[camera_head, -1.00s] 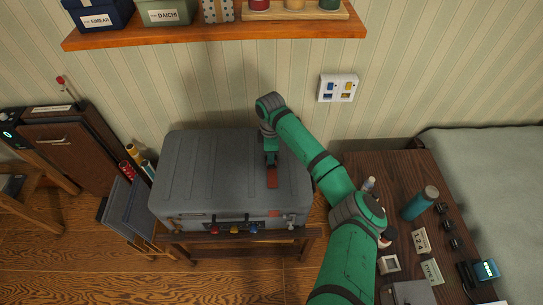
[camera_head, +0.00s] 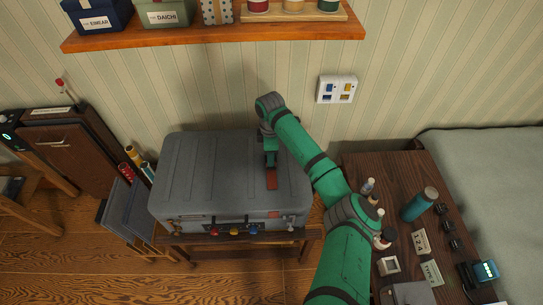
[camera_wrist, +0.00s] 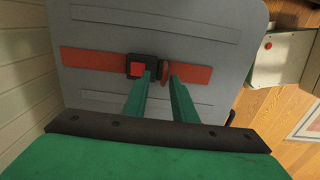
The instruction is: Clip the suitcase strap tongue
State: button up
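The closed grey suitcase (camera_head: 200,170) lies flat on a low wooden stand. A red strap (camera_head: 271,183) runs across its lid; it also crosses the wrist view (camera_wrist: 95,62). A black buckle (camera_wrist: 131,59) with a red button sits on the strap. A dark reddish strap tongue (camera_wrist: 165,56) stands just right of the buckle, apart from its slot as far as I can tell. My gripper (camera_wrist: 160,76) is over the strap, its two green fingers apart, the tongue between them and closer to the right finger. My gripper (camera_head: 270,157) partly covers the strap in the head view.
A wooden side table (camera_head: 391,170) on the right holds a teal bottle (camera_head: 419,204), small bottles and labels. A shelf (camera_head: 190,36) with boxes hangs above. A wall socket panel (camera_head: 337,89) is behind my arm. Folders (camera_head: 122,206) stand left of the suitcase.

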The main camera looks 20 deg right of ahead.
notch_tip(320, 180, up, 11)
dwell(0.4)
jog(key=shift+f, duration=0.15)
dwell(0.4)
